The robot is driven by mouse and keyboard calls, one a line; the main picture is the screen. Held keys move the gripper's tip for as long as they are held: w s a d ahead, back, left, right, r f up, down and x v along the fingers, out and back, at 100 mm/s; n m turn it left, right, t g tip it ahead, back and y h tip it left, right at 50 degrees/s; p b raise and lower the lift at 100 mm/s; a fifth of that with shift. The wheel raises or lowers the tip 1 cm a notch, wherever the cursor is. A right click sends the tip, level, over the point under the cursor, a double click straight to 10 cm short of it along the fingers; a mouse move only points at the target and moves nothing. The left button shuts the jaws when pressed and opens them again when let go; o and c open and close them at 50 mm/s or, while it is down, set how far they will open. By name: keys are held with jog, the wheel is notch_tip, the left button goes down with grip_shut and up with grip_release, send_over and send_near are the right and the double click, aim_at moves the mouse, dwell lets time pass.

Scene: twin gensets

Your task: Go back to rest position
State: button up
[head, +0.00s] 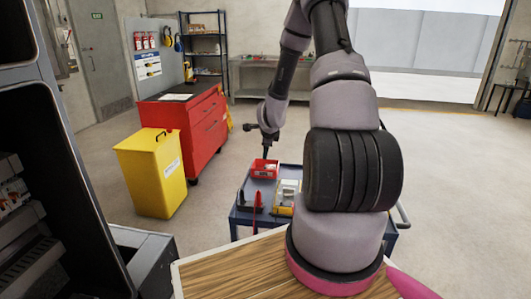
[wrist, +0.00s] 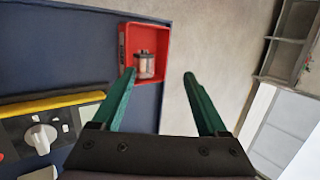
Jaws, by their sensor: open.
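My gripper (head: 266,150) hangs at the end of my arm above the far end of the blue cart (head: 245,218). In the wrist view its two green fingers (wrist: 158,85) are spread apart with nothing between them. The left fingertip lies across the near edge of a red tray (wrist: 169,45) in the picture; I cannot tell whether it touches. The red tray also shows in the head view (head: 264,171).
A yellow bin (head: 152,172) and a red tool cabinet (head: 185,125) stand left of the cart. A yellow-edged device with a grey knob (wrist: 40,138) lies on the cart. A workbench (head: 270,78) is at the back. Floor at right is clear.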

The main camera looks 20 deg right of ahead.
jog(key=s+a+r+n+y, duration=0.1)
jog(key=s+a+r+n, duration=0.3)
jog(key=r, duration=0.5)
jog(key=s+a+r+n+y, duration=0.1)
jog(key=s+a+r+n, duration=0.3)
jog(key=r, duration=0.6)
jog(key=s+a+r+n+y, duration=0.1)
jog(key=s+a+r+n, duration=0.3)
jog(key=r, duration=0.5)
jog(key=s+a+r+n, duration=0.2)
jog(key=s+r+n, duration=0.2)
jog(key=s, duration=0.6)
jog(key=s+a+r+n+y, duration=0.1)
jog(key=s+r+n, duration=0.3)
jog(key=s, duration=0.5)
jog(key=shift+s+a+r, duration=0.4)
jog(key=shift+a+r, duration=0.2)
jog(key=shift+a, duration=0.1)
jog(key=shift+d, duration=0.1)
